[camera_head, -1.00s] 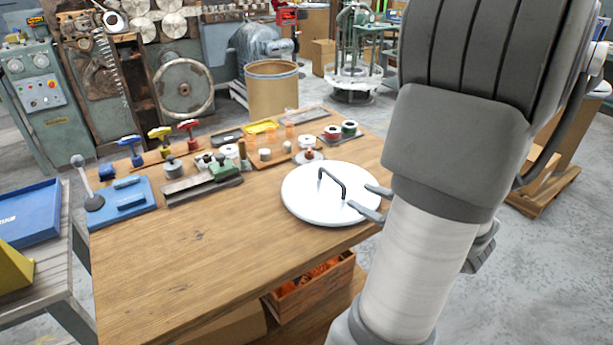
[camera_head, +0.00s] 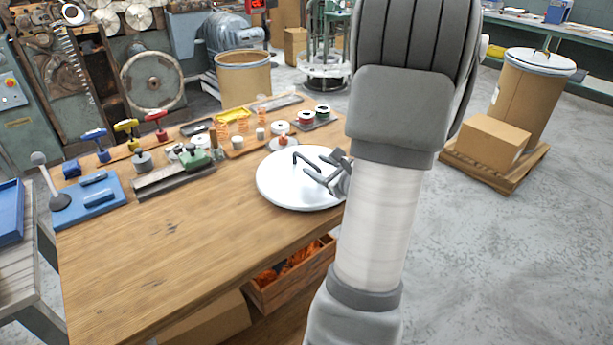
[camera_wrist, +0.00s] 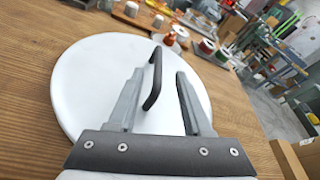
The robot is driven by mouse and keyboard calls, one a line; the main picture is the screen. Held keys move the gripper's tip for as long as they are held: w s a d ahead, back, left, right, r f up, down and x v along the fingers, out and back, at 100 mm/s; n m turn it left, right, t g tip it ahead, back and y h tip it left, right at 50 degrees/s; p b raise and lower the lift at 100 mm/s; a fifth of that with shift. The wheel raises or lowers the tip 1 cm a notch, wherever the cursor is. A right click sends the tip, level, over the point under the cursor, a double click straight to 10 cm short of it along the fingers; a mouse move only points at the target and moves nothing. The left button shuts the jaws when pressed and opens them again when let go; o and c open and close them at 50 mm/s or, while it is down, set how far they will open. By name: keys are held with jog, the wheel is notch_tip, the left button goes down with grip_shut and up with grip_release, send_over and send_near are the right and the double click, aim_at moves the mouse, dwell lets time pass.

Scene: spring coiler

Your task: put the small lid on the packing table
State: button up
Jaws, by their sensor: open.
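A white round lid (camera_head: 283,197) with a dark bent handle (camera_head: 307,166) lies flat on a wooden table (camera_head: 170,255), near its right end. It also shows in the wrist view, the lid (camera_wrist: 92,90) filling the left and middle and the handle (camera_wrist: 154,82) standing up from it. My gripper (camera_head: 326,170) is over the right part of the lid, close to the handle. In the wrist view the two fingers of my gripper (camera_wrist: 160,74) are apart, and the handle shows between them. Whether the fingertips reach around the handle is hard to tell. My arm hides the lid's right edge.
Spools (camera_head: 306,117), T-handled tools (camera_head: 126,128) and a blue lever press (camera_head: 90,198) stand along the table's back and left. The table's front is clear. A lidded drum (camera_head: 524,100) and carton (camera_head: 492,143) stand on a pallet at right. A long bench (camera_head: 590,32) is behind.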

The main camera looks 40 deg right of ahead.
aim_at(311, 162)
jog(key=x, duration=0.5)
jog(key=shift+a+r+b, duration=0.1)
jog(key=shift+a+b, duration=0.1)
jog(key=shift+b, duration=0.1)
grip_shut()
dwell(1.1)
